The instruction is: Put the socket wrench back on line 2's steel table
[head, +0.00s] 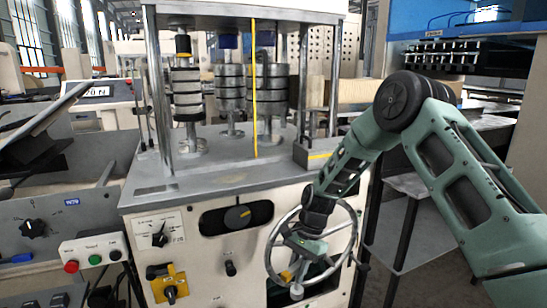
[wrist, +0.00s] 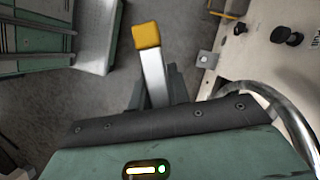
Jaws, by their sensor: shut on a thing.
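My gripper (head: 291,268) is low in front of the white machine, at the handwheel (head: 272,240) in the head view. In the wrist view my gripper (wrist: 157,88) is shut on a silver bar with a yellow block end (wrist: 147,35), which I take to be the socket wrench. The bar sticks out beyond the dark fingers over the grey floor. The rest of it is hidden by the gripper. In the head view only a small yellow bit of it shows, behind the wheel rim. No label marks line 2's steel table; I cannot tell which surface it is.
The white machine (head: 200,235) with metal weights (head: 231,85) on top fills the middle. The handwheel rim (wrist: 285,110) passes close on the right in the wrist view. A grey shelf (head: 405,225) stands right of the machine. A control panel (head: 60,215) is at left.

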